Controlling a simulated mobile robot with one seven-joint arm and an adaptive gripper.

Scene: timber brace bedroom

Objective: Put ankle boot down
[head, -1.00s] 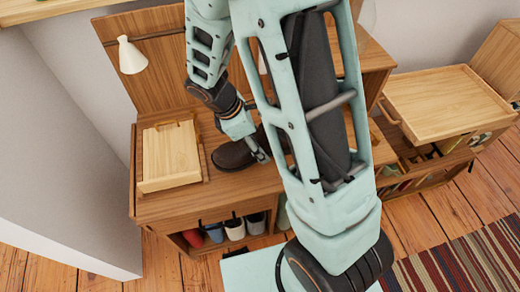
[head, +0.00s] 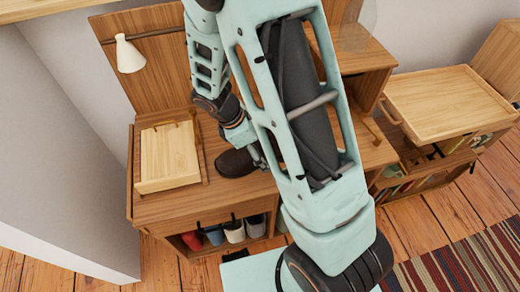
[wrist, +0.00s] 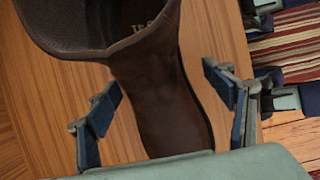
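The dark brown ankle boot (head: 237,163) rests on the wooden desk top (head: 222,195), right of a pale wooden box. In the wrist view the boot (wrist: 165,85) shows its open collar at upper left and its brown body running down between my fingers. My gripper (head: 262,156) is low over the desk at the boot's right part; the arm hides some of the boot. In the wrist view my gripper (wrist: 162,85) is open, one finger on each side of the boot, with wood showing between each finger and the leather.
The pale wooden box (head: 168,158) stands left on the desk. A white lamp (head: 129,54) is on the back panel. Several cups (head: 234,231) stand on the shelf below. A wooden tray (head: 450,103) tops the right-hand unit. A striped rug (head: 460,262) lies at lower right.

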